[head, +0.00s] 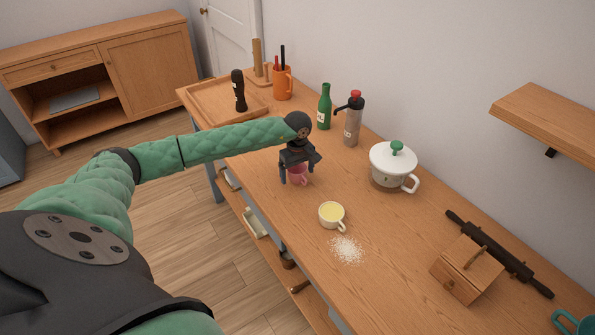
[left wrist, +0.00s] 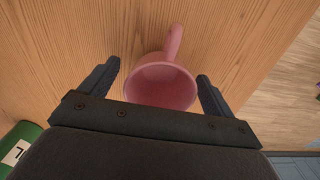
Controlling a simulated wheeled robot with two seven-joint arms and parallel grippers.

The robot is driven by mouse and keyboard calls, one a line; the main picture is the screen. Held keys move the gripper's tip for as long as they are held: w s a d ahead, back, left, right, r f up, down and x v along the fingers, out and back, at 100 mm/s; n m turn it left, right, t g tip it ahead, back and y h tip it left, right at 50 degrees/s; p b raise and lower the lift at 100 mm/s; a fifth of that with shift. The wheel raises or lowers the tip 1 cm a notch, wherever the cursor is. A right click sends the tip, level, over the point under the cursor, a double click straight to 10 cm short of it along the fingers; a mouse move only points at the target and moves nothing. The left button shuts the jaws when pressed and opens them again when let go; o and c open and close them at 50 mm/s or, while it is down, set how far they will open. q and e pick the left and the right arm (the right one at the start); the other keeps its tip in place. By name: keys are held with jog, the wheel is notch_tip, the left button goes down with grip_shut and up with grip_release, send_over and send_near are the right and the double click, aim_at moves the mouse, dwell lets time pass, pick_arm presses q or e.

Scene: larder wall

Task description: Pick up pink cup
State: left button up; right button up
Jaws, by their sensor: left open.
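The pink cup (head: 298,176) stands upright on the wooden counter, partly hidden behind my left gripper in the head view. My left gripper (head: 299,177) points down over the cup with its jaws open. In the left wrist view the cup (left wrist: 163,84) lies between the two fingers of the gripper (left wrist: 160,86), its handle pointing away to the top of the picture. Gaps show between the fingers and the cup's sides, and the gripper body hides part of the cup. My right gripper is in neither view.
A yellow cup (head: 331,214) and spilled white grains (head: 346,250) are close by. A green bottle (head: 324,107), a grey bottle (head: 353,122) and a white lidded pot (head: 390,165) stand behind. The counter's front edge is near the pink cup.

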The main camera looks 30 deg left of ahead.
pick_arm(q)
jog(key=shift+f, duration=0.15)
jog(key=shift+c, duration=0.4)
jog(key=c, duration=1)
